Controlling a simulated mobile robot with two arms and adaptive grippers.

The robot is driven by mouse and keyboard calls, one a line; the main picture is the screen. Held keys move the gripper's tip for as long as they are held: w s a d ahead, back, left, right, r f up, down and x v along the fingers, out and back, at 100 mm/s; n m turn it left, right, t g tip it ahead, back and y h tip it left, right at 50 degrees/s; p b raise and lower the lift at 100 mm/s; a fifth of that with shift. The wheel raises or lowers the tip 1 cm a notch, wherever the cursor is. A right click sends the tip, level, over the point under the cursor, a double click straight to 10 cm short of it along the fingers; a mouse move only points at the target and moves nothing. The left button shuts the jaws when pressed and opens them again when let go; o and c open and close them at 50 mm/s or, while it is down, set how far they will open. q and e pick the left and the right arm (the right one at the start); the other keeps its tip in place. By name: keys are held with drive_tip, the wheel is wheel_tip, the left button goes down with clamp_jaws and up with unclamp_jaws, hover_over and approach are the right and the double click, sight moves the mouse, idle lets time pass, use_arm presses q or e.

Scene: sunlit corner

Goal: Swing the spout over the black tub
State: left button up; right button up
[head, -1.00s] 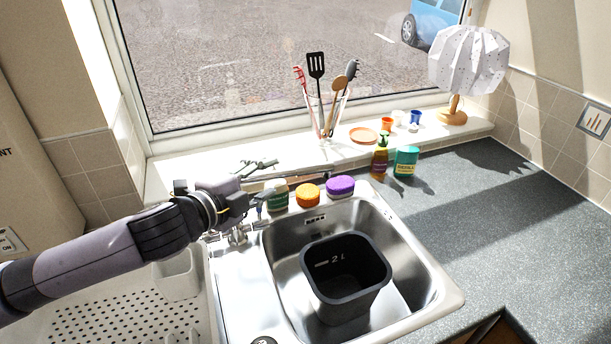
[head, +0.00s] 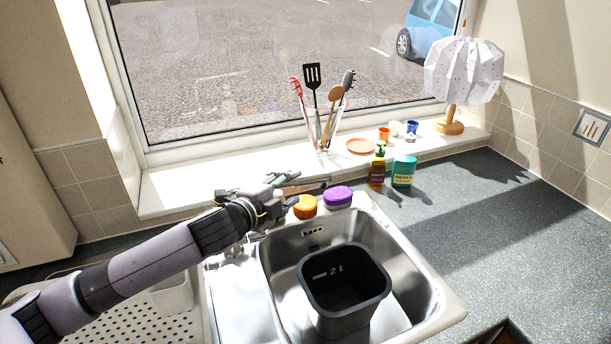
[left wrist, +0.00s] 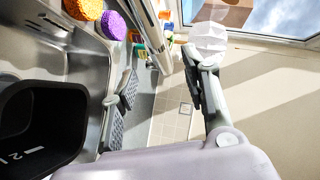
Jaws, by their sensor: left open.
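The black tub (head: 345,312), marked "2 L", stands upright in the steel sink bowl; its rim also shows at the left of the left wrist view (left wrist: 72,118). The metal spout (left wrist: 151,32) runs down from the top edge of the left wrist view, ahead of my left gripper (left wrist: 160,88). The fingers are open, one on each side of the spout's line; I cannot tell if they touch it. In the head view my left gripper (head: 300,183) is behind the sink, left of the tub, and hides much of the tap.
An orange sponge (head: 305,207) and a purple sponge (head: 338,196) sit behind the bowl. A brown pump bottle (head: 377,172) and a teal container (head: 403,172) stand to their right. A utensil jar (head: 322,135) and a lamp (head: 462,75) stand on the sill. The right counter (head: 500,215) is mostly clear.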

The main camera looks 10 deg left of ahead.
sight(301, 182)
use_arm(q)
drive_tip(key=p+x, duration=0.1)
drive_tip(key=x, duration=0.6)
drive_tip(key=shift+w+d, duration=0.15)
drive_tip(key=shift+w, duration=0.1)
drive_tip(key=shift+c, duration=0.3)
drive_tip(key=shift+f, duration=0.1)
clamp_jaws()
